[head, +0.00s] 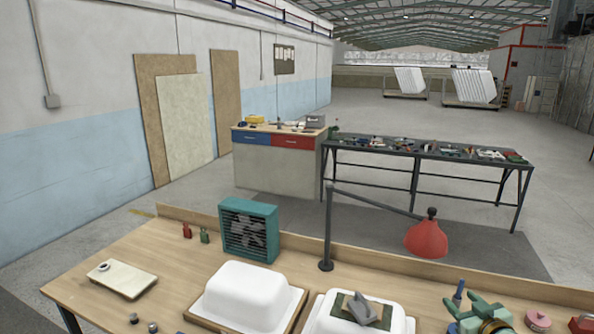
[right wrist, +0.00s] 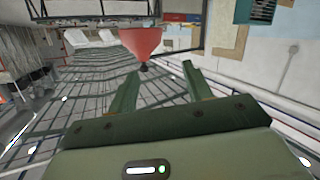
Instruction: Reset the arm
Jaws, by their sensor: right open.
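My right gripper (head: 482,306) shows in the head view at the bottom right, above the wooden workbench (head: 180,240). In the right wrist view its two green fingers (right wrist: 158,80) stand apart with nothing between them. That view is turned upside down, with the red lamp shade (right wrist: 142,42) beyond the fingers. My left arm and gripper are not in view. Two white tub shells stand on the bench, one at the middle (head: 243,297) and one to its right (head: 397,325). Grey and dark green pieces (head: 362,308) lie on the right shell.
A lamp with a red shade (head: 427,240) on a dark post stands behind the shells. A teal fan (head: 249,229) stands at the back edge. A pale slab (head: 122,278) lies at left. A pink round part (head: 537,320) lies right of the gripper.

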